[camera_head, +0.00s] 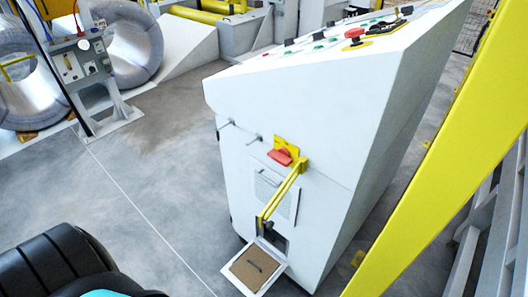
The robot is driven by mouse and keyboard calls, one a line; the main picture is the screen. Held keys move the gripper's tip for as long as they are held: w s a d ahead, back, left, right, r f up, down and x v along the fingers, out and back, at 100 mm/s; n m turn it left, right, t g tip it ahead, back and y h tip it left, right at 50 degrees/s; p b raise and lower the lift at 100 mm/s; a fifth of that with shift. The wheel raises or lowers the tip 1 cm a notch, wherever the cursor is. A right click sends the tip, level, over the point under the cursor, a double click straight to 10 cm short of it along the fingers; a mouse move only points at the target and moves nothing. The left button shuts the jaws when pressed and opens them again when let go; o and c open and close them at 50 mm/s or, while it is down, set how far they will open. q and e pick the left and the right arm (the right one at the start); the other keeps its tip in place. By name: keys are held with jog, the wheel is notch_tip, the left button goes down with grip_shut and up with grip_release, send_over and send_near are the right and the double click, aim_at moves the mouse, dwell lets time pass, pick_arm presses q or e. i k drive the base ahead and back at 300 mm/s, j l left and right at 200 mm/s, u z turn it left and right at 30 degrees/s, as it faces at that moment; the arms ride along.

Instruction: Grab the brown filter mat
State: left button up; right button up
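The brown filter mat (245,274) lies in a white square frame (283,270). The frame sticks out, tilted, from the lower front of a white control cabinet (285,125). A small dark curved piece (256,265), like a handle, shows on the mat. Above the frame is a dark opening (275,238) in the cabinet. Neither of my grippers is in view, and nothing of mine is seen touching the mat. A black ribbed part with a cyan patch, which looks like mine, fills the lower left corner.
A yellow bar (283,196) stands out from the cabinet front near a red switch (283,156), above the mat. A large yellow beam (440,160) crosses the right side. Metal coils (135,45) and a post with gauges (80,60) stand at the back left. Grey floor on the left is clear.

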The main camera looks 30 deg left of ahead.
aim_at(255, 266)
jog(key=u, duration=1.15)
